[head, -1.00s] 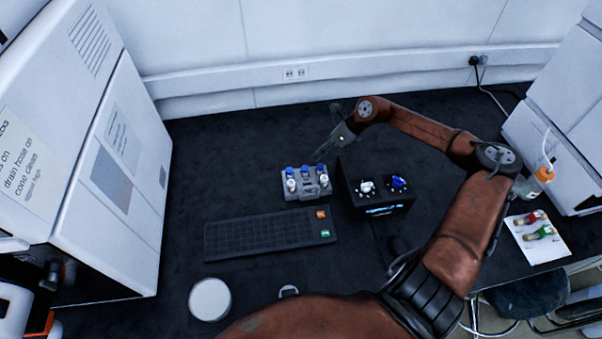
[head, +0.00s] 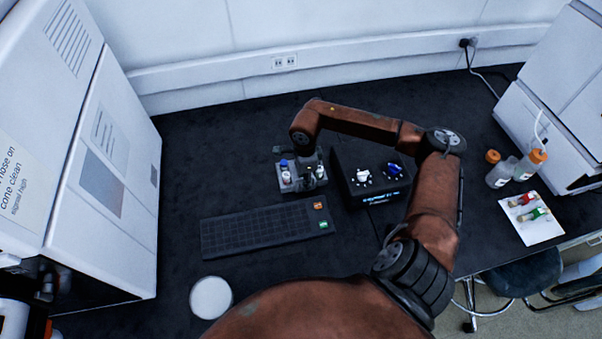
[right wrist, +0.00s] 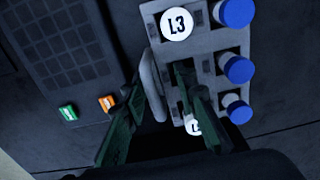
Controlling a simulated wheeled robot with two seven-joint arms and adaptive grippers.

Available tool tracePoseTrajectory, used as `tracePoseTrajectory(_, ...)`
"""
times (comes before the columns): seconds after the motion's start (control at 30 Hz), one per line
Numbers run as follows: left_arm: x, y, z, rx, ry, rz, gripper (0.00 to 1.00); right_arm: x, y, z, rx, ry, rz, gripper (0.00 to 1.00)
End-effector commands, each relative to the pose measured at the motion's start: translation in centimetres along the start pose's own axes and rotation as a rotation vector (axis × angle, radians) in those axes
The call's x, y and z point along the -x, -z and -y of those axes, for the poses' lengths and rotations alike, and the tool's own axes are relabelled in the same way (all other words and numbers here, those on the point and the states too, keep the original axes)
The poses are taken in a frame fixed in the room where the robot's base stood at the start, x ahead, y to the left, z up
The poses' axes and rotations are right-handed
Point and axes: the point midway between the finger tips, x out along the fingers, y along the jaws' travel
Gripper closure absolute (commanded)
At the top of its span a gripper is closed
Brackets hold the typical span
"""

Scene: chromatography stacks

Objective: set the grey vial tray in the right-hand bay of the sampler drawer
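The grey vial tray (head: 299,187) stands on the dark bench, left of the black box. It carries several vials with blue caps and round labels, one reading L3; my right arm partly covers it in the head view. In the right wrist view, the tray (right wrist: 205,40) lies below my right gripper (right wrist: 158,110). The two dark green fingers are apart, one outside the tray's raised grey edge piece and one inside over the tray. I cannot tell if they touch it.
A black box (head: 352,193) with white and blue knobs stands close right of the tray. A dark gridded pad (head: 262,232) lies in front, a white round dish (head: 211,297) nearer. White cabinets (head: 105,140) stand left and right. Bottles (head: 501,172) and a white card (head: 531,228) are at right.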

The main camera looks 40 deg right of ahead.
Motion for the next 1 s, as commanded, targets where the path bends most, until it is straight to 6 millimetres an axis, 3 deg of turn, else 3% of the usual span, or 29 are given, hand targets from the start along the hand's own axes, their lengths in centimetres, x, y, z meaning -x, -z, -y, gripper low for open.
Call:
tracePoseTrajectory(0.13,-0.3,-0.1,0.0,0.000,0.000,0.002,0.60,-2.1,0.1,0.0,-0.002,-0.001,0.001,0.74)
tracePoseTrajectory(0.37,-0.3,-0.1,-0.1,0.000,-0.001,0.002,0.60,-2.2,0.2,0.0,-0.004,0.001,0.000,0.74)
tracePoseTrajectory(0.77,-0.3,-0.1,-0.1,0.000,-0.001,0.001,0.60,-2.2,0.2,0.0,-0.004,0.001,0.001,1.00)
tracePoseTrajectory(1.0,-0.3,0.0,-0.1,0.000,-0.001,0.001,0.60,-2.2,0.2,0.0,-0.004,0.001,0.001,1.00)
